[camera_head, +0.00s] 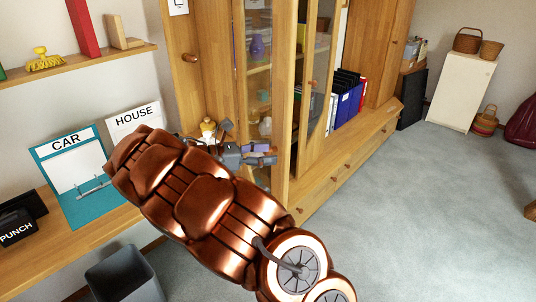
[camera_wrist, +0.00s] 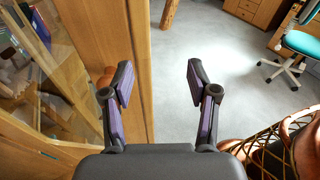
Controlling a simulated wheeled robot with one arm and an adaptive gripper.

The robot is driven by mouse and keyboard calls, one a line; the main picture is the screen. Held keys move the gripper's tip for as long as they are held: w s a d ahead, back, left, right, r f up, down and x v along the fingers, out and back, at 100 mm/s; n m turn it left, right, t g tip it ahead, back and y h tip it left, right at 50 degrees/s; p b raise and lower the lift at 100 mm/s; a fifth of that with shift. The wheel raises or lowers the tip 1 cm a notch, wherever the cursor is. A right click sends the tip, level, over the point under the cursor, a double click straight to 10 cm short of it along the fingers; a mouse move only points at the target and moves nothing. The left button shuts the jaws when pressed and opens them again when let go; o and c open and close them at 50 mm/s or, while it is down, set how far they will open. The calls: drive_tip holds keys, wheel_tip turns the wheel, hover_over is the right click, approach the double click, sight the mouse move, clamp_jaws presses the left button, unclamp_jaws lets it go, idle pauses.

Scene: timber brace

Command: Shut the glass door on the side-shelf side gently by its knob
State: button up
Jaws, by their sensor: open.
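The glass door on the side-shelf side (camera_head: 284,95) is a wood-framed pane in the tall wooden cabinet. It appears to stand ajar, but its exact angle is hard to judge. Its wooden stile (camera_wrist: 113,28) and glass fill the left of the wrist view. A round brown knob (camera_wrist: 105,78) sits on that stile, partly hidden by my left finger. My gripper (camera_head: 262,154) is in front of the door's lower part in the head view. In the wrist view my gripper (camera_wrist: 158,76) is open, with nothing between its fingers. Contact with the knob cannot be told.
A second glass door (camera_head: 318,75) with its own knob stands to the right. Blue binders (camera_head: 346,98) are on a cabinet shelf. Drawers (camera_head: 330,181) run below. The side shelf (camera_head: 80,65) and a desk with signs (camera_head: 75,180) are at left. Carpet (camera_head: 400,220) is clear at right.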

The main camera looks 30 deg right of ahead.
drive_tip(key=w+a+f+n+t+h, duration=0.2)
drive_tip(key=w+a+f+n, duration=0.15)
drive_tip(key=w, duration=0.35)
drive_tip(key=shift+n, duration=0.25)
drive_tip(key=shift+s+d+f, duration=0.1)
drive_tip(key=shift+s+d, duration=0.1)
drive_tip(key=shift+d, duration=1.2)
drive_tip(key=shift+s+d+f, duration=0.1)
drive_tip(key=shift+s+d, duration=0.15)
drive_tip(key=shift+d, duration=1.15)
drive_tip(key=shift+s+d, duration=0.2)
drive_tip(key=shift+d, duration=1.2)
clamp_jaws()
